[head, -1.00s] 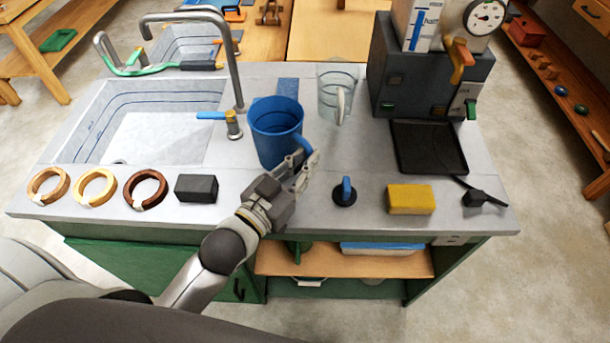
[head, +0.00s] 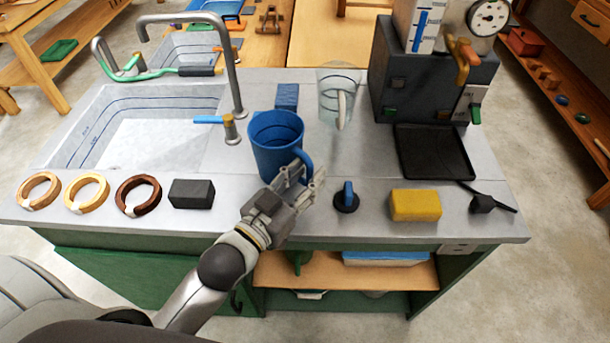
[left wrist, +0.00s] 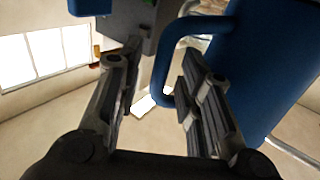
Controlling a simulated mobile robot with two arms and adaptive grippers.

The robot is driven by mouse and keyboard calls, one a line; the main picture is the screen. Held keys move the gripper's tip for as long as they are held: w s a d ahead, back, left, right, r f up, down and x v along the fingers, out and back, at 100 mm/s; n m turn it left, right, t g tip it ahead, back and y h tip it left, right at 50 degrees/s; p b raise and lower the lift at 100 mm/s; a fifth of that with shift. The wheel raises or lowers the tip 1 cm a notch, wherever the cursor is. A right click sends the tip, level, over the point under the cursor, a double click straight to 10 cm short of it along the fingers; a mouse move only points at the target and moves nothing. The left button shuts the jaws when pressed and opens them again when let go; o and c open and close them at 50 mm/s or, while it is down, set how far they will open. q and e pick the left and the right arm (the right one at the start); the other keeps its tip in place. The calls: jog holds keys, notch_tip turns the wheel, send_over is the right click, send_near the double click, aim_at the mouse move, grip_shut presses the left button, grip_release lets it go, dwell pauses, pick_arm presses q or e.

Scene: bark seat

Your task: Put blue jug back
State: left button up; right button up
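The blue jug (head: 268,150) is upright at the front middle of the grey counter, right of the sink tap. Its handle points to the front right. My left gripper (head: 304,183) is at the handle side of the jug. In the left wrist view, the fingers of the left gripper (left wrist: 160,78) are spread apart. The jug's handle (left wrist: 164,66) shows in the gap between them, partly behind the right finger, with clear space to the left finger. The jug body (left wrist: 262,60) fills the right side there. The jug's base is partly hidden by the gripper. My right gripper is out of view.
Right of the gripper are a black stopper with blue handle (head: 347,197), yellow sponge (head: 415,205) and black tray (head: 432,152). A black block (head: 191,194) and rings (head: 138,196) line the left front edge.

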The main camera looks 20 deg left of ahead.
pick_arm(q)
jog(key=shift+r, duration=0.25)
jog(key=shift+s+f, duration=0.15)
jog(key=shift+s, duration=0.15)
jog(key=b+v, duration=0.1)
jog(key=v, duration=1)
jog(key=shift+s+b, duration=0.15)
jog(key=shift+b, duration=0.15)
jog(key=shift+a, duration=0.15)
